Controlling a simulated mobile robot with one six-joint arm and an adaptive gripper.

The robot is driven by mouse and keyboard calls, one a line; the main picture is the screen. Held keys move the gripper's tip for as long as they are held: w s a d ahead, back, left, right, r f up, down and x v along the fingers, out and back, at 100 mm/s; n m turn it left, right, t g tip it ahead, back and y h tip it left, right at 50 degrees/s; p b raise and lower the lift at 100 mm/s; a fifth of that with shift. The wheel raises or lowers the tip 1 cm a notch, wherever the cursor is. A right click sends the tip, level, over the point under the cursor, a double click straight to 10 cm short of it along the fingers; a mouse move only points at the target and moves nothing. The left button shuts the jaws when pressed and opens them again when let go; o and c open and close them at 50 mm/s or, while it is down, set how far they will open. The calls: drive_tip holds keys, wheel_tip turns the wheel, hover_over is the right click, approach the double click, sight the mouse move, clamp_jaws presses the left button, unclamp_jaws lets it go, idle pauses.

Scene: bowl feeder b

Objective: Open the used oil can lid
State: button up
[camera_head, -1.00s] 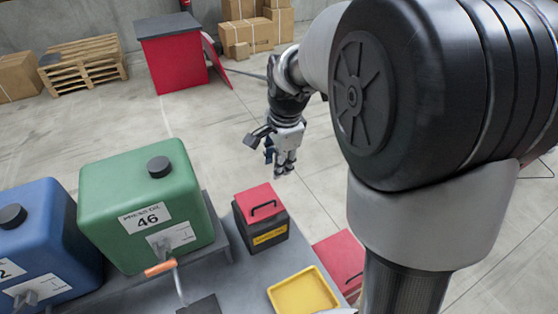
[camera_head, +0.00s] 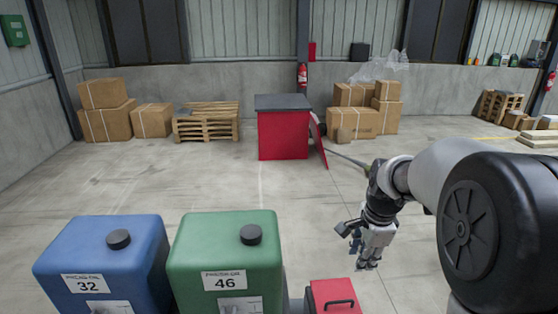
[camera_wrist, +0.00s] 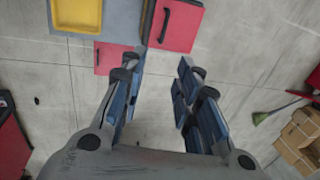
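The used oil can shows at the bottom edge of the head view as a red lid (camera_head: 333,294) with a black handle; its body is cut off. The same red lid with its black handle appears at the top of the wrist view (camera_wrist: 178,24), apparently flat and shut. My gripper (camera_head: 368,264) hangs in the air to the right of and beyond the can, pointing down. In the wrist view its blue fingers (camera_wrist: 161,78) are spread apart with bare floor between them. It is open, empty and apart from the lid.
A blue canister (camera_head: 100,255) and a green canister (camera_head: 225,258) stand left of the can. A yellow tray (camera_wrist: 77,14) and another red lidded box (camera_wrist: 112,57) lie nearby. A red cabinet (camera_head: 283,135) and cardboard boxes (camera_head: 355,122) stand at the back, with open floor before them.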

drive_tip(key=w+f, duration=0.3)
drive_tip(key=w, duration=0.3)
drive_tip(key=w+f, duration=0.2)
drive_tip(key=w, duration=0.5)
drive_tip(key=shift+a+f, duration=0.4)
drive_tip(key=shift+a, duration=0.05)
drive_tip(key=shift+w, duration=0.1)
